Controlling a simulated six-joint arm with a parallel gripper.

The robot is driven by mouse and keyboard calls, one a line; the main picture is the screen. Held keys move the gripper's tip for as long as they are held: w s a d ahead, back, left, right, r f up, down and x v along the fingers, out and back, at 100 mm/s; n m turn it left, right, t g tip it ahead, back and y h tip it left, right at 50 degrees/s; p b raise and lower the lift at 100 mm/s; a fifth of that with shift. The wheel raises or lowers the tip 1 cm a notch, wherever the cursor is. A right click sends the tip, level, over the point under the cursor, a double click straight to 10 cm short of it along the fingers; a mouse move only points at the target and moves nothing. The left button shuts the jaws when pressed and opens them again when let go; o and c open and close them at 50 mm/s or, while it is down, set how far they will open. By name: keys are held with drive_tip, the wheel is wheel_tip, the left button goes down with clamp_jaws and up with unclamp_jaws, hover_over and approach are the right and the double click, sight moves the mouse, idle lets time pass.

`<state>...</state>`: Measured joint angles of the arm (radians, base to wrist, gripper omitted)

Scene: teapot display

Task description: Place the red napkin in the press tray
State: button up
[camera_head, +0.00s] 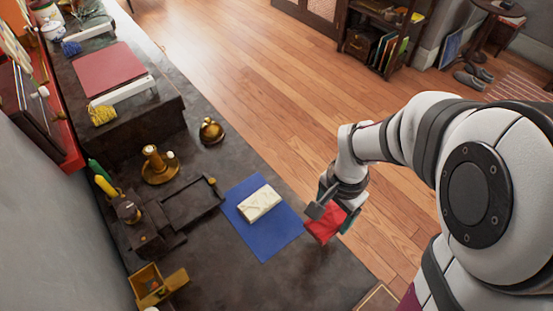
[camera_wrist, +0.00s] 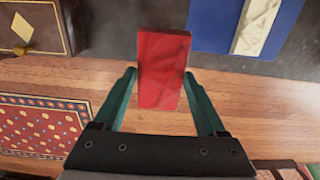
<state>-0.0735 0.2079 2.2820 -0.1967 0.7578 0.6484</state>
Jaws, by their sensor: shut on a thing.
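The red napkin (camera_head: 322,229) is a red, flat, oblong piece held at the end of my arm. In the wrist view the napkin (camera_wrist: 162,70) lies between the two green fingers of my gripper (camera_wrist: 160,88), which is shut on it. In the head view my gripper (camera_head: 328,208) is over the right edge of the dark counter, right of the blue mat. What looks like the press tray (camera_head: 190,204) is a dark, shallow, rimmed tray left of the blue mat. It looks empty and is out of the wrist view.
A cream block (camera_head: 259,204) lies on the blue mat (camera_head: 272,241), between my gripper and the tray. A brass candlestick-like piece (camera_head: 159,168), a brass bell-like piece (camera_head: 211,131) and a brass box (camera_head: 150,285) stand around the tray. Wooden floor (camera_head: 255,75) lies beyond the counter.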

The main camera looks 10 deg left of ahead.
drive_tip(key=w+a+r, duration=0.1)
drive_tip(key=w+a, duration=0.6)
drive_tip(key=a, duration=0.5)
hover_over(191, 202)
wheel_tip(191, 202, down, 6)
drive_tip(key=shift+d+f, duration=0.15)
wheel_tip(191, 202, down, 3)
drive_tip(key=shift+s+f, duration=0.1)
drive_tip(key=shift+f, duration=0.4)
drive_tip(key=shift+f, duration=0.15)
drive_tip(key=o, duration=1.1)
